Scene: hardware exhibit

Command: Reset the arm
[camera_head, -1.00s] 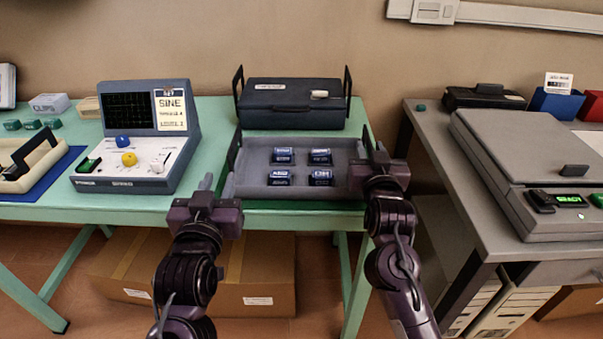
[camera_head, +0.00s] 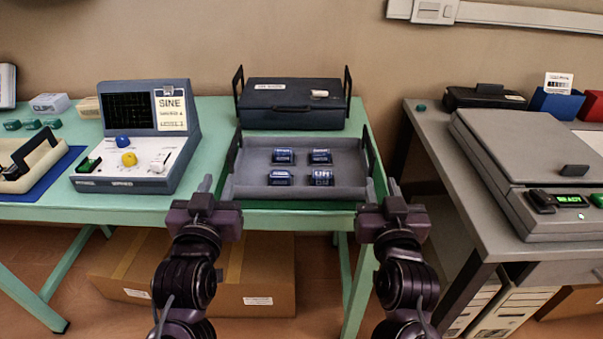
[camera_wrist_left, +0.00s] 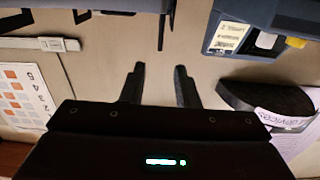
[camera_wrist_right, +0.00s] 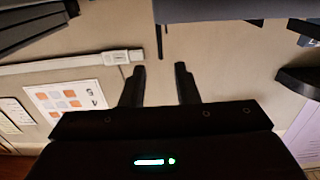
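My left gripper (camera_head: 207,184) is raised in front of the green table, just left of the grey tray's front edge. Its two fingers stand apart with nothing between them in the left wrist view (camera_wrist_left: 160,86). My right gripper (camera_head: 393,189) is in front of the table's right front corner, clear of the tray. Its fingers are also apart and empty in the right wrist view (camera_wrist_right: 160,82). Both forearms are held at about the same height, roughly mirrored.
The grey tray (camera_head: 250,188) with several dark blue blocks (camera_head: 281,178) sits on the green table (camera_head: 125,208). Behind it is a dark case (camera_head: 290,110). A signal device (camera_head: 125,180) stands left; a grey bench with a flat machine (camera_head: 530,150) stands right.

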